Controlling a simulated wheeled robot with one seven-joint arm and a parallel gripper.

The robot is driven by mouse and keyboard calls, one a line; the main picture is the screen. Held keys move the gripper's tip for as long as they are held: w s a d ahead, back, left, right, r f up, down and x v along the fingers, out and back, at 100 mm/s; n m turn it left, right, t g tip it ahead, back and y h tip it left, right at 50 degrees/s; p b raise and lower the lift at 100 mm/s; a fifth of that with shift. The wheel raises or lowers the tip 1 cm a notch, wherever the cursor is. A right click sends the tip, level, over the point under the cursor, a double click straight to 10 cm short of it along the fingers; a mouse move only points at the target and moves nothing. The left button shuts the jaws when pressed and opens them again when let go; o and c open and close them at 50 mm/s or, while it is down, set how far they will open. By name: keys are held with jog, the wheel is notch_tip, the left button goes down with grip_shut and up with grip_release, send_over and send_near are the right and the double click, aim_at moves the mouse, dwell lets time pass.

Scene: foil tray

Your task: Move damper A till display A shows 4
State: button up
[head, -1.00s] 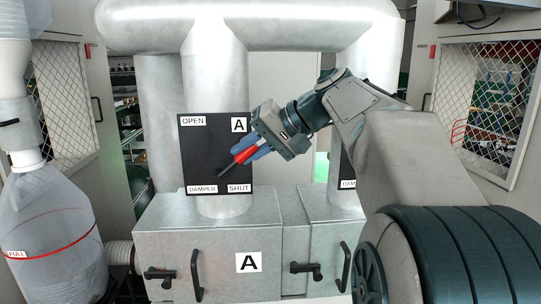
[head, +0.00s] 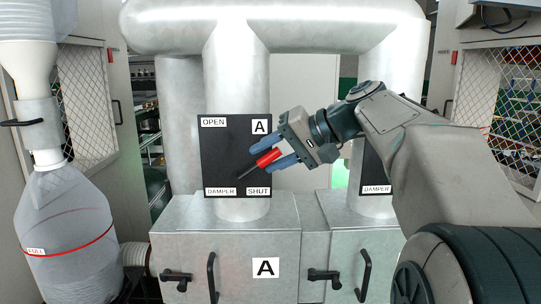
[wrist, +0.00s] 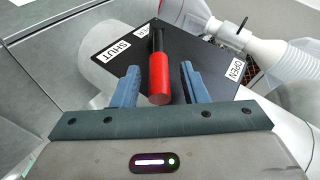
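Damper A is a lever with a red grip (head: 268,157) and a dark shaft, on a black panel (head: 222,150) marked OPEN at top, SHUT at bottom right and A. The lever slants down-left across the panel's lower half in the head view. My gripper (head: 276,150) is open, with its blue fingers on either side of the red grip. The wrist view shows the red grip (wrist: 159,80) between the fingers (wrist: 158,84), with a gap on each side. No number display shows in these frames.
A metal box (head: 235,235) marked A, with handles, is below the panel. A second damper panel (head: 374,172) is partly hidden behind my arm. A clear collection bag (head: 65,225) hangs at left. Mesh-fronted cabinets stand on both sides.

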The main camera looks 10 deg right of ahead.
jog(key=v, duration=1.4)
jog(key=shift+a, duration=0.1)
jog(key=s+a+f+g+h, duration=0.1)
jog(key=s+f, duration=0.4)
jog(key=f, duration=0.7)
jog(key=s+a+f+n+g+h, duration=0.1)
jog(key=s+a+f+h, duration=0.3)
jog(key=f, duration=0.8)
jog(key=s+a+f+g+h, duration=0.1)
jog(key=s+a+f+h, duration=0.2)
jog(key=f, duration=0.9)
jog(key=s+h, duration=0.2)
jog(key=shift+s+f+n, duration=0.4)
jog(key=shift+d, duration=0.1)
